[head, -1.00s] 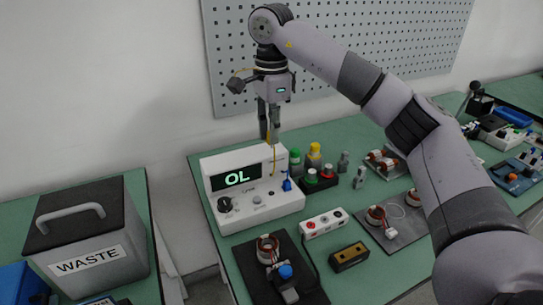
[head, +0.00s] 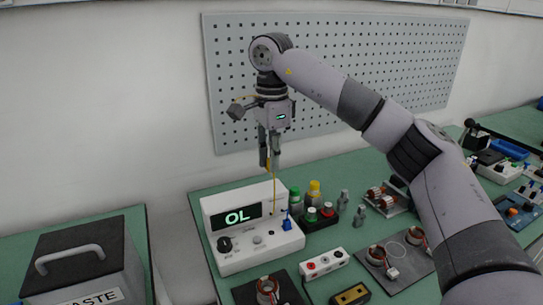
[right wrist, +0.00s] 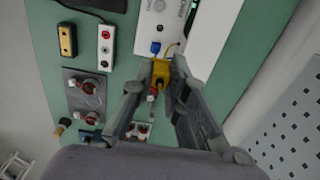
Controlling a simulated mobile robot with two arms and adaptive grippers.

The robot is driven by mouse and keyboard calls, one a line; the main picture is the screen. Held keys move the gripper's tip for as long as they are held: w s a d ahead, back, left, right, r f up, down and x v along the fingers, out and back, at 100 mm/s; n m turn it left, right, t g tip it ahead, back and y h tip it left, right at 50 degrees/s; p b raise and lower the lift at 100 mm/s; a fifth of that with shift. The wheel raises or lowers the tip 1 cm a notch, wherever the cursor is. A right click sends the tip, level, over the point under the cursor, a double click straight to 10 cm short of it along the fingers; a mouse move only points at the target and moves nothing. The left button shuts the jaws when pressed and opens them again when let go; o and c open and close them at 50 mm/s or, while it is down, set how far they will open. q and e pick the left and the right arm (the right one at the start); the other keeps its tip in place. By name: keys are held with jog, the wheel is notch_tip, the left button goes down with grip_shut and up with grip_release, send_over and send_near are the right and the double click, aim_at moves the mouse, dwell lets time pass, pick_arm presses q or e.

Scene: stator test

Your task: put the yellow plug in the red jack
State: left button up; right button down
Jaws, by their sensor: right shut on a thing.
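The yellow plug (right wrist: 161,72) is between the fingertips of my right gripper (right wrist: 163,85) in the right wrist view. The gripper is shut on it. In the head view my right gripper (head: 270,158) points down, high above the meter's right end. A thin yellow cable (head: 274,192) hangs from it to the meter (head: 255,245). The red jack (head: 311,266) is in a small white box (head: 325,263) on the bench, right of the meter. The red jack also shows in the right wrist view (right wrist: 106,34). My left gripper is out of view.
A blue plug (head: 286,222) sits at the meter's right end. A black-and-yellow box (head: 352,294) lies near the white box. Bottles with green and yellow caps (head: 314,191) stand behind. A copper coil part (head: 267,289) is in front. A waste bin (head: 75,265) stands left.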

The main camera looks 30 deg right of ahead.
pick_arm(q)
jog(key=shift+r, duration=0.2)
pick_arm(e)
jog(key=s+d, duration=0.4)
jog(key=s, duration=0.8)
jog(key=shift+s, duration=0.35)
